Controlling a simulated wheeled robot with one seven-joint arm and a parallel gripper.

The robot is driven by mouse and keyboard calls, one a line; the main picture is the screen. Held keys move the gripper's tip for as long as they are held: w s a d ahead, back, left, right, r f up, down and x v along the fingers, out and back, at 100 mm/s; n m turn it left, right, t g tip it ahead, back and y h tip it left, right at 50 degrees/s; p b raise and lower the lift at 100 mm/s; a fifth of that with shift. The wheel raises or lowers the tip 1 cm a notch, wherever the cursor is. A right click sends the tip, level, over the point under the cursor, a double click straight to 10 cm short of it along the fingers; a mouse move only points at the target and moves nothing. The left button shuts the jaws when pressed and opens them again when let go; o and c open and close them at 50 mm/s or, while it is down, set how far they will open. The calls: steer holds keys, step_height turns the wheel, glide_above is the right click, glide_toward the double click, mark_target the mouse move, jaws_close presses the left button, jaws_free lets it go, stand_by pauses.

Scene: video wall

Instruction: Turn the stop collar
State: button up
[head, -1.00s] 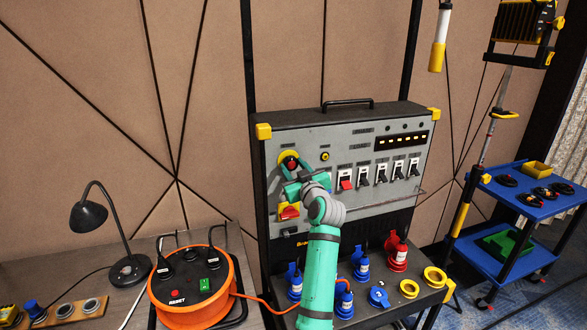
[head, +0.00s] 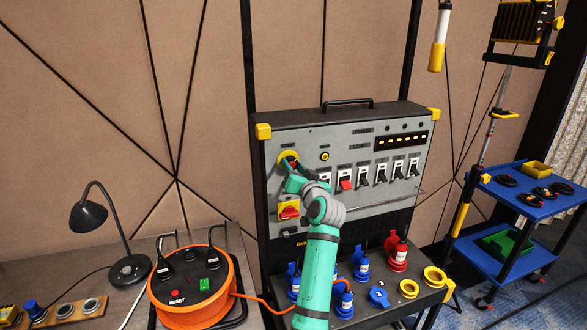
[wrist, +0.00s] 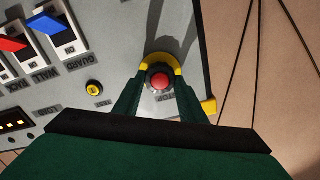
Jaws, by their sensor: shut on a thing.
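The stop button is red (wrist: 160,82), with a dark collar around its base and a yellow ring (wrist: 162,58) behind it, on the grey panel. In the head view the yellow ring (head: 284,156) shows at the panel's upper left, and my gripper covers most of the button. My gripper (head: 289,164) reaches the button from the front. In the wrist view its two green fingers (wrist: 159,84) stand on either side of the button and are closed on the collar at its base. The contact itself is partly hidden.
A red-and-yellow rotary switch (head: 289,209) sits just below my gripper. A row of breaker switches (head: 381,174) lies to the right. A small yellow button (head: 324,156) is nearby. An orange cable reel (head: 196,290) and a lamp (head: 89,216) stand at left.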

steer(key=shift+d+m, duration=0.1)
steer(key=shift+m, duration=0.2)
steer(key=o, duration=1.1)
steer(key=shift+c, duration=0.2)
steer(key=v, duration=1)
steer(key=shift+s, duration=0.4)
steer(key=shift+d, duration=0.1)
